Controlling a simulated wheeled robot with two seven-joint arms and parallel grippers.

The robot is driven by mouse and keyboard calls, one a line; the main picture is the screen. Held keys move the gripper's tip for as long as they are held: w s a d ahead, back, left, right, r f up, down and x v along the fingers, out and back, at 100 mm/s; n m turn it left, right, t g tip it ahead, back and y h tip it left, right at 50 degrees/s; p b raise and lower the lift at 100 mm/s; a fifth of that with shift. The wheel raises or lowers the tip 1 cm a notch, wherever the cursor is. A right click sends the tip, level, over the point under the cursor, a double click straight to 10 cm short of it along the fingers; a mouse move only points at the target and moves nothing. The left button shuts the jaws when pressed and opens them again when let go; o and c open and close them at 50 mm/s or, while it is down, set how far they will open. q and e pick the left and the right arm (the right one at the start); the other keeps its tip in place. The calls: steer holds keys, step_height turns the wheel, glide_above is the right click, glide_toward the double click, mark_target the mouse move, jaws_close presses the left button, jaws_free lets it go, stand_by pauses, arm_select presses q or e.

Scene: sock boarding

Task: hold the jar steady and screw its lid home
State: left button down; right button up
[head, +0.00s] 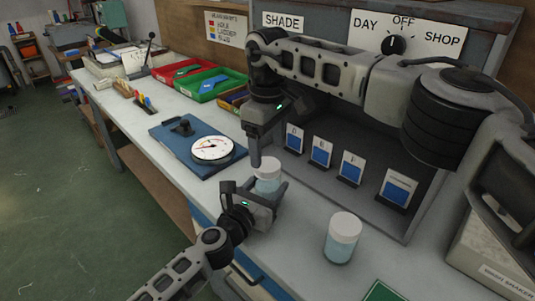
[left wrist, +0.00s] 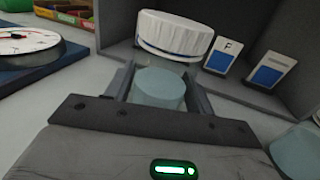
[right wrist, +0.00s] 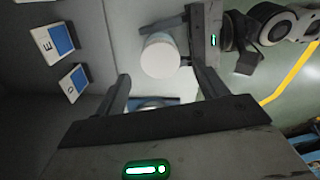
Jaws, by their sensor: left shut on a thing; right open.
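A jar with pale blue contents (left wrist: 160,90) stands upright on the bench between the fingers of my left gripper (head: 268,188), which is shut on its body. Its white lid (left wrist: 175,34) sits on top, with a thin dark blue line below its rim; I cannot tell how tightly it sits. The lid also shows in the right wrist view (right wrist: 160,57). My right gripper (head: 262,155) points down over the jar. It is open, and the lid lies ahead of its fingertips, not gripped. In the head view the right gripper's fingers partly cover the lid.
A second white-lidded jar (head: 342,240) stands to the right on the bench. A blue board with a round dial (head: 212,149) lies to the left. A grey booth with several blue-and-white cards (head: 321,152) stands behind. Red and green trays (head: 205,85) are farther back.

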steer(key=shift+r, duration=0.45)
steer(key=shift+c, duration=0.3)
